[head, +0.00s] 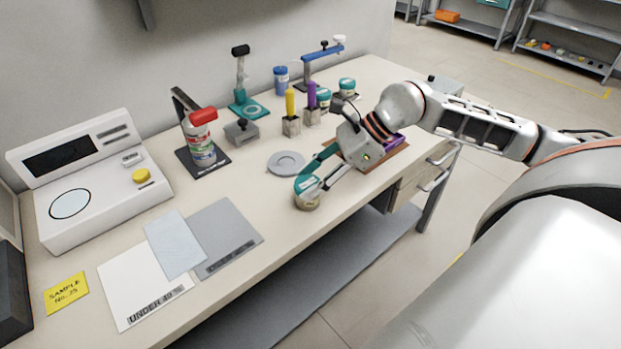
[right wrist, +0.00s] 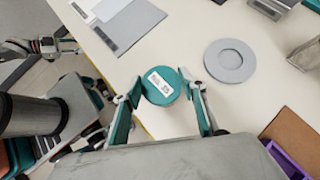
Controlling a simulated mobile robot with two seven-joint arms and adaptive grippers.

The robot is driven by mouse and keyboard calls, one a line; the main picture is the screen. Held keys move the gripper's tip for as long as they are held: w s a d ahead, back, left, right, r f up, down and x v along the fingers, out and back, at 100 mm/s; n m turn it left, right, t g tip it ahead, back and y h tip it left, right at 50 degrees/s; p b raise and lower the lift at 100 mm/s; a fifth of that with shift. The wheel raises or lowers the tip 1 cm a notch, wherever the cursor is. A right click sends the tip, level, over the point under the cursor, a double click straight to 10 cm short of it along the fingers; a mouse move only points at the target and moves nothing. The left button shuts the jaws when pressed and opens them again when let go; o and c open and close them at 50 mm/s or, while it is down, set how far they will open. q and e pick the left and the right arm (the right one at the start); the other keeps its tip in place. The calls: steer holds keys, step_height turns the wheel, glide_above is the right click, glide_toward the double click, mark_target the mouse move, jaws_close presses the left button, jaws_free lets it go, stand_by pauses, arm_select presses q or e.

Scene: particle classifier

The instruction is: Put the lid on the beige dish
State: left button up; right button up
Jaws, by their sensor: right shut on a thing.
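The teal lid (head: 306,184) with a white label is between the fingers of my right gripper (head: 308,188). It also shows from above in the right wrist view (right wrist: 161,86), with a finger on each side. The beige dish (head: 307,202) shows directly under the lid, near the front edge of the bench. The lid is on or just above the dish; I cannot tell if it is fully seated. The dish is hidden below the lid in the right wrist view. What looks like my left gripper (right wrist: 48,46) is small at the left of that view.
A grey round holder (head: 286,163) with a shallow recess lies empty behind the dish. Grey and white mats (head: 225,238) lie to the left. A red-capped bottle (head: 200,140), block holders with yellow and purple handles, and other teal-lidded jars (head: 347,86) stand behind.

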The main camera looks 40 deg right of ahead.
arm_select(q)
steer(key=shift+s+f, duration=0.35)
arm_select(e)
steer(key=shift+f, duration=0.25)
arm_select(q)
steer(key=shift+w+d, duration=0.1)
steer(key=shift+w, duration=0.05)
arm_select(e)
steer(key=shift+f, duration=0.1)
steer(key=o, duration=1.1)
arm_select(q)
steer(key=shift+w+r, duration=0.15)
steer(key=shift+w, duration=0.15)
